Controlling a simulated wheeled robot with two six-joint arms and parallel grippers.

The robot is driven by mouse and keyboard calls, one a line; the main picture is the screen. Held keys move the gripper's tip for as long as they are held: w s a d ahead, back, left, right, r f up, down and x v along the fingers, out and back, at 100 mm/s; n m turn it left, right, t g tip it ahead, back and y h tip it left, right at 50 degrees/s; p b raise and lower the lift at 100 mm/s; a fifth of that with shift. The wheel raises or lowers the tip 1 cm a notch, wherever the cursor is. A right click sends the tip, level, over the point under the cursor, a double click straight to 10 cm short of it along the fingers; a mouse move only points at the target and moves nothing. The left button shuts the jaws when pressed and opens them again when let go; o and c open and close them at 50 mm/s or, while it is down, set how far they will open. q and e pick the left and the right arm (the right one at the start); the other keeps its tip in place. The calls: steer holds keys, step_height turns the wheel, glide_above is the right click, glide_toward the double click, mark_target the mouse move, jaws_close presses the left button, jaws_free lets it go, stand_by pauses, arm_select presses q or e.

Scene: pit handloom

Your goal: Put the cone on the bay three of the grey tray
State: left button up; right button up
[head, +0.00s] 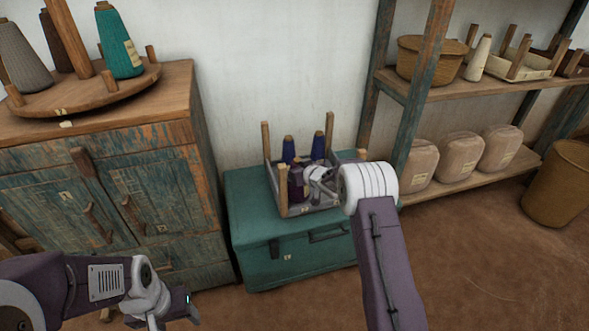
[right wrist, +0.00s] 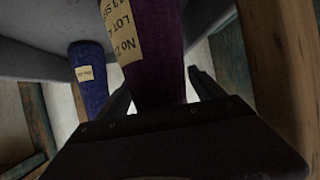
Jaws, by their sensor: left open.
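The grey tray (head: 318,208) with wooden corner posts stands on a teal chest. A dark purple cone (head: 296,180) stands upright at its front left, and two blue cones (head: 288,150) (head: 318,146) are behind it. My right gripper (head: 318,180) is at the tray beside the purple cone. In the right wrist view the labelled purple cone (right wrist: 152,45) lies between its fingers, with a light gap on the right; its grip is unclear. A blue cone (right wrist: 88,85) shows at left there. My left gripper (head: 175,312) is open and empty, low at left. Bay numbers are unreadable.
The teal chest (head: 255,225) stands between a worn cabinet (head: 160,195) and a shelf rack (head: 470,90). A round wooden stand (head: 100,98) on the cabinet bears a teal cone (head: 120,45) and a grey cone (head: 22,62). The floor at the front right is clear.

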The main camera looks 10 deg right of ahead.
steer(key=shift+r, duration=0.1)
steer(key=p+v, duration=0.3)
steer(key=v, duration=0.9)
steer(key=shift+p, duration=0.3)
steer(key=s+a+f+m+g+h, duration=0.15)
steer(key=s+g, duration=0.45)
steer(key=s, duration=1)
steer(key=s+a+f+m+g+h, duration=0.1)
steer(key=s+a+f+g, duration=0.3)
steer(key=s, duration=1.2)
step_height(320, 180, up, 34)
steer(key=d+g+p, duration=0.1)
steer(key=p, duration=3.2)
